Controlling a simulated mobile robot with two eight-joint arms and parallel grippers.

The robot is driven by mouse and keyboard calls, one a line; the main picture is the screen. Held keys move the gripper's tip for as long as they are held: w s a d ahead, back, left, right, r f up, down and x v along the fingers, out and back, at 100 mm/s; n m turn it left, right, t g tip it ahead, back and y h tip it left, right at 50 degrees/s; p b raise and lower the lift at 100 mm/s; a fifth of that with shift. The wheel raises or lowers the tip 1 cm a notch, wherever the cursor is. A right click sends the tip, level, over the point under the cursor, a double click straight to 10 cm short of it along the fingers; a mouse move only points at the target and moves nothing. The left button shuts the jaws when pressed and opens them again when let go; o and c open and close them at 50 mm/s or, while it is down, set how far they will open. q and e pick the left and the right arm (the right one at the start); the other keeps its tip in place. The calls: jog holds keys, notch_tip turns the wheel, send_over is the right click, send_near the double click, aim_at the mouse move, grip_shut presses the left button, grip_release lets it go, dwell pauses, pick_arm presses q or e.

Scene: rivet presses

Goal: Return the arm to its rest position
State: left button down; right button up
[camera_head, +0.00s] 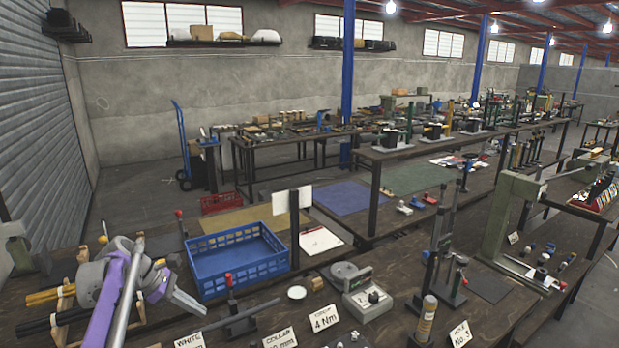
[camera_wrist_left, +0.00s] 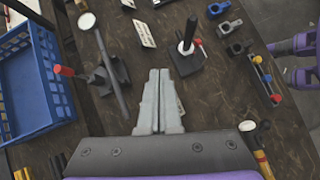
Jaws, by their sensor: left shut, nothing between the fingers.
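My left arm comes in from the lower left of the head view, with purple and grey links. Its gripper (camera_head: 188,304) is over the front left of the workbench (camera_head: 255,325), right of the rods on the wooden rack and in front of the blue crate. In the left wrist view, the two grey fingers (camera_wrist_left: 159,76) lie side by side, shut with nothing between them. The bench top is below them. My right gripper does not show in either view.
A blue crate (camera_head: 238,262) stands close behind the left gripper. A red-knobbed clamp (camera_head: 232,297) stands right of it, and a black-handled upright tool (camera_wrist_left: 187,42) shows in the wrist view. Label cards (camera_head: 324,318) and a grey scale-like device (camera_head: 367,298) stand further right.

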pick_arm(q)
jog(key=s+d+m+y, duration=0.3)
jog(key=s+d+m, duration=0.25)
jog(key=s, duration=0.35)
jog(key=s+d+f+m+t+y, duration=0.1)
jog(key=s+f+m, duration=0.2)
jog(key=s+m, duration=0.2)
jog(key=s+d+f+m+t+y, duration=0.1)
jog(key=s+f+m, duration=0.3)
jog(key=s, duration=0.7)
jog(key=s+d+f+m+t+y, duration=0.1)
jog(key=s+d+f+m+y, duration=0.1)
jog(key=s+f+m, duration=0.2)
jog(key=s+m, duration=0.2)
jog(key=s, duration=0.2)
jog(key=shift+d+t, duration=0.25)
jog(key=shift+t, duration=0.05)
